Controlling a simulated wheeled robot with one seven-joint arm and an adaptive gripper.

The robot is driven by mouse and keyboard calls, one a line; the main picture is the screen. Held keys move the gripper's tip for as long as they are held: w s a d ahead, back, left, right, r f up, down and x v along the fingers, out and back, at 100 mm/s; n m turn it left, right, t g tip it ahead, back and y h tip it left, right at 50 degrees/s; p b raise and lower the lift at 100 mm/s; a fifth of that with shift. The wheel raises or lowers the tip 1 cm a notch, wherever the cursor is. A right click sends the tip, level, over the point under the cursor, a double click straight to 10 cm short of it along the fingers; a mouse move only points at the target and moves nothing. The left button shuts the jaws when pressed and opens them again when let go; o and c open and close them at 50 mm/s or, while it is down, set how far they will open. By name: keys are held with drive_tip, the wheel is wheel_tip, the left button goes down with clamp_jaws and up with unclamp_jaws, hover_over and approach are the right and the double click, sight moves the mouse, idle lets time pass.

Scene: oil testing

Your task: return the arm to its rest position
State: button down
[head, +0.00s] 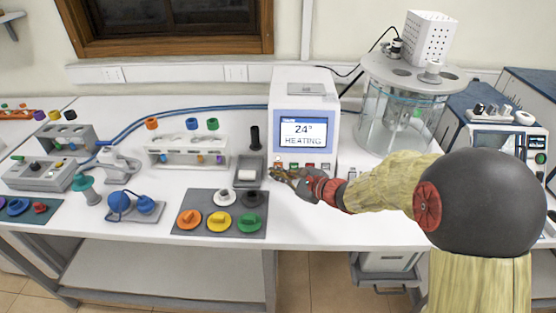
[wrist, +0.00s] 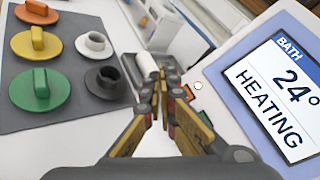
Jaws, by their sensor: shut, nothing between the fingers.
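My gripper (head: 276,174) is shut and empty, at the front of the white heating unit (head: 290,92) near its row of buttons. My arm reaches in from the right, over the bench. In the wrist view the fingertips of my gripper (wrist: 160,85) meet, with the unit's screen (wrist: 285,90) close by on the right. The screen reads BATH, 24° and HEATING. The small grey tray with a white block (head: 247,175) lies just left of my gripper, and it shows behind the fingertips in the wrist view.
A grey mat (head: 180,225) with several coloured lids lies front left of my gripper. A rack (head: 187,150) stands further left. A glass bath vessel (head: 390,120) stands behind my forearm. The bench's front strip (head: 310,235) below my gripper is clear.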

drive_tip(key=s+f+n+g, duration=0.1)
drive_tip(key=s, duration=0.1)
drive_tip(key=s+a+f+n+g, duration=0.1)
drive_tip(key=s, duration=0.1)
drive_tip(key=s+f+n+g, duration=0.1)
drive_tip(key=s+f, duration=0.1)
drive_tip(key=shift+s+a, duration=0.1)
drive_tip(key=shift+a, duration=0.3)
drive_tip(key=s+n, duration=0.1)
drive_tip(key=s+g, duration=0.1)
drive_tip(key=s+n, duration=0.1)
drive_tip(key=s, duration=0.1)
drive_tip(key=shift+a+f+n+g, duration=0.15)
drive_tip(key=shift+f+n+g, duration=0.15)
drive_tip(key=shift+f, duration=0.05)
drive_tip(key=s+d+r+n+g+h, duration=0.15)
drive_tip(key=s+d+n, duration=0.25)
drive_tip(key=s, duration=0.4)
drive_tip(key=s+d+r+n+g+h, duration=0.1)
drive_tip(key=s+d+n+g+h, duration=0.2)
drive_tip(key=s+n, duration=0.35)
drive_tip(key=s+d+r+n+t+h, duration=0.4)
drive_tip(key=s+d+r, duration=0.7)
drive_tip(key=d, duration=0.3)
drive_tip(key=shift+s+d+r+t+h, duration=0.3)
drive_tip(key=shift+t+h, duration=0.25)
drive_tip(key=shift+h, duration=0.4)
